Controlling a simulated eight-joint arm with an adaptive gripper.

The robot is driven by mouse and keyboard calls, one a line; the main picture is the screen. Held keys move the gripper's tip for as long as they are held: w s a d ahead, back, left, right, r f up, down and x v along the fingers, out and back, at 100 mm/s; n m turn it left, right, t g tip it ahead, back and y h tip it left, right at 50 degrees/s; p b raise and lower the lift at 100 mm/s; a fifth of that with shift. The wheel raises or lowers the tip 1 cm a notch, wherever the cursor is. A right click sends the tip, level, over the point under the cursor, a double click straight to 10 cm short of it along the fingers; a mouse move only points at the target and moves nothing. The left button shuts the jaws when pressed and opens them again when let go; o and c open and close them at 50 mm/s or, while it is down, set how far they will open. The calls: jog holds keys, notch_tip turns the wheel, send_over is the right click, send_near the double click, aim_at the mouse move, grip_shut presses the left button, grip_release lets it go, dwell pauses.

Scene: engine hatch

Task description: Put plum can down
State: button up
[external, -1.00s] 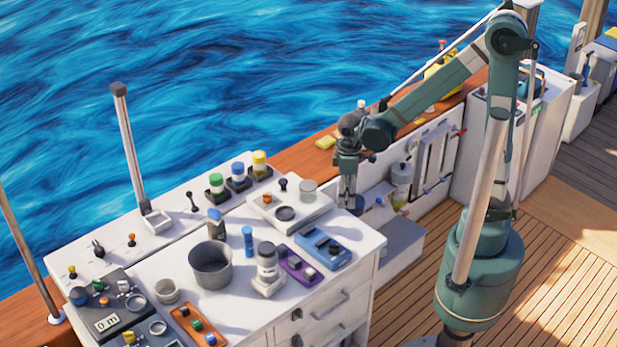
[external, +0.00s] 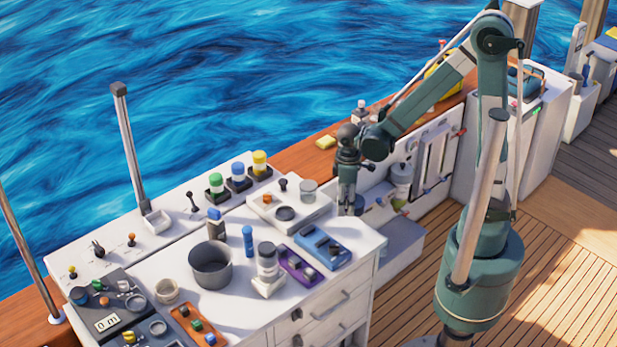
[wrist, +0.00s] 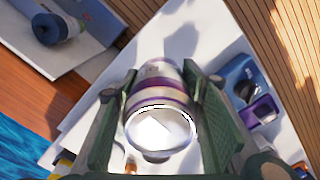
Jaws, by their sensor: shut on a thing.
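The plum can (wrist: 165,82), white with purple bands and a bright round end, is between the two fingers of my gripper (wrist: 158,108) in the wrist view. My gripper is shut on it, one green finger on each side. In the external view my gripper (external: 347,200) points down at the far right corner of the white counter (external: 235,310). The can is mostly hidden by the fingers there. I cannot tell whether it touches the counter.
A blue tray (external: 322,246) and a purple tray (external: 298,266) lie near the gripper. A white raised holder (external: 290,213) with a grey jar (external: 308,190) stands to its left. A grey pot (external: 210,266) and a blue cylinder (external: 248,240) stand farther left.

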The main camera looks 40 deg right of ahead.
jog(key=shift+f, duration=1.55)
jog(key=shift+f, duration=0.1)
jog(key=shift+f+b, duration=0.35)
jog(key=shift+f, duration=1.65)
jog(key=shift+f, duration=0.15)
jog(key=o, duration=1.1)
jog(key=shift+r, duration=0.3)
jog(key=shift+r+p, duration=0.65)
jog(key=shift+r, duration=5.2)
